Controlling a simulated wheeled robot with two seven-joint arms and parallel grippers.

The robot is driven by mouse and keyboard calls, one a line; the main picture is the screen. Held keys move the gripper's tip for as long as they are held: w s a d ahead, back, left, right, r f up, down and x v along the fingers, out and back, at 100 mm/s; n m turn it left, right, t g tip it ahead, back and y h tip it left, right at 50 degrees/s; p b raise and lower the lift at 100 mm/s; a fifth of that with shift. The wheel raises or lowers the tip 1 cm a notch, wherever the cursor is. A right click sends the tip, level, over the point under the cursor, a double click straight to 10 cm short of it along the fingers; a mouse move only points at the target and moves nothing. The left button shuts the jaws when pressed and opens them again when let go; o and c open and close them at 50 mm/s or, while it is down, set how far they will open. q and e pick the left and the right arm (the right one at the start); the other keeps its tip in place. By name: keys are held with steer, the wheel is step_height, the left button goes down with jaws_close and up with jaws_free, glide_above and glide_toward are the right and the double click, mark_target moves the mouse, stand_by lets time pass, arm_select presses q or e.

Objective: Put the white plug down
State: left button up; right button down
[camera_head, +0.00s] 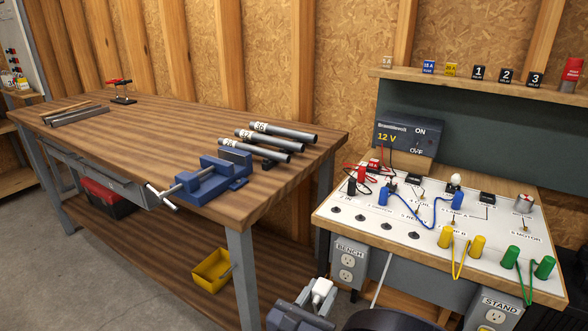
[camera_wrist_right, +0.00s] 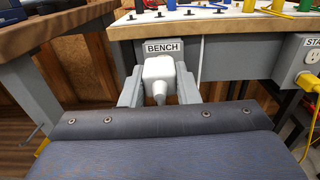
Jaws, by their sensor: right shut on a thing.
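The white plug (camera_head: 322,289) is between the fingers of my right gripper (camera_head: 315,299), low at the bottom of the head view. In the right wrist view the plug (camera_wrist_right: 158,70) sits between the two grey fingers, its cord end toward the camera. My right gripper is shut on it. The plug is in front of the grey BENCH outlet box (camera_head: 347,263). In the head view both BENCH sockets show uncovered, and the plug is down and left of them. In the wrist view the plug hides these sockets. My left gripper is not in view.
The white-topped test board (camera_head: 350,221) is above the BENCH box. The STAND box (camera_head: 497,312) is at right with a yellow plug. The wooden workbench (camera_head: 130,135) at left carries a blue vise (camera_head: 205,181) and pipes. A yellow bin (camera_head: 212,270) is on its lower shelf.

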steer(key=w+d+r+n+y+p, duration=0.1)
steer(key=w+d+r+p, duration=0.3)
steer(key=d+p, duration=0.3)
steer(key=w+d+r+n+t+y+p, duration=0.1)
steer(key=w+d+r+p, duration=0.3)
steer(key=d+p, duration=0.4)
steer(key=shift+w+d+r+y, duration=0.15)
steer(key=shift+d+r+y, duration=0.05)
steer(key=shift+r+y, duration=0.65)
